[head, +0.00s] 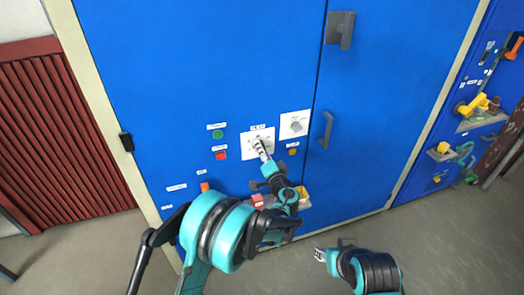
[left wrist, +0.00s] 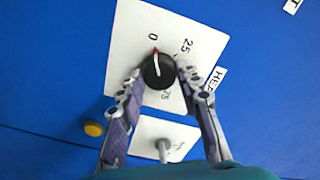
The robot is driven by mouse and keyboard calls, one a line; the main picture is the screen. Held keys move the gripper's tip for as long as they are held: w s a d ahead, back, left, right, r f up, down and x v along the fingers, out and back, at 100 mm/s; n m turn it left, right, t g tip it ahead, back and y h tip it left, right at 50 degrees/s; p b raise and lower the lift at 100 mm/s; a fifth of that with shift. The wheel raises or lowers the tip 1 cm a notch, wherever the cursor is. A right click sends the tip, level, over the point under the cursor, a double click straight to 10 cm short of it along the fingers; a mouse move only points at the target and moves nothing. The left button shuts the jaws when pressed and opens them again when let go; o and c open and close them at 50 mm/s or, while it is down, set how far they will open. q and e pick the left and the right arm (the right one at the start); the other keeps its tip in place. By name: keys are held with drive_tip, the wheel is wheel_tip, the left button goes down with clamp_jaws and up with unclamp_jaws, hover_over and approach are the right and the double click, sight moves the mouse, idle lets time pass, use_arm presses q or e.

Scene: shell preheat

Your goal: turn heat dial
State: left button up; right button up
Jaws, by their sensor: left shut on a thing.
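The heat dial (left wrist: 158,72) is a round black knob with a red-tipped pointer on a white scale plate (left wrist: 200,40). In the left wrist view the pointer tip is near the 0 mark; 25 and 75 also show. My left gripper (left wrist: 155,85) is shut on the dial, one finger on each side of it. In the head view this gripper (head: 260,148) reaches the white plate (head: 248,141) and mostly hides the knob. My right gripper (head: 320,255) is low in the head view, away from the cabinet; its jaw opening is too small to judge.
A second white plate with a grey knob (head: 296,125) is beside the dial plate. Green (head: 217,134) and red (head: 220,155) buttons are left of it, and a yellow button (head: 292,152) is below right. A door handle (head: 326,130) and yellow valve parts (head: 474,104) are farther right.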

use_arm(q)
drive_tip(key=o, duration=1.2)
drive_tip(key=shift+c, duration=0.2)
drive_tip(key=v, duration=1.2)
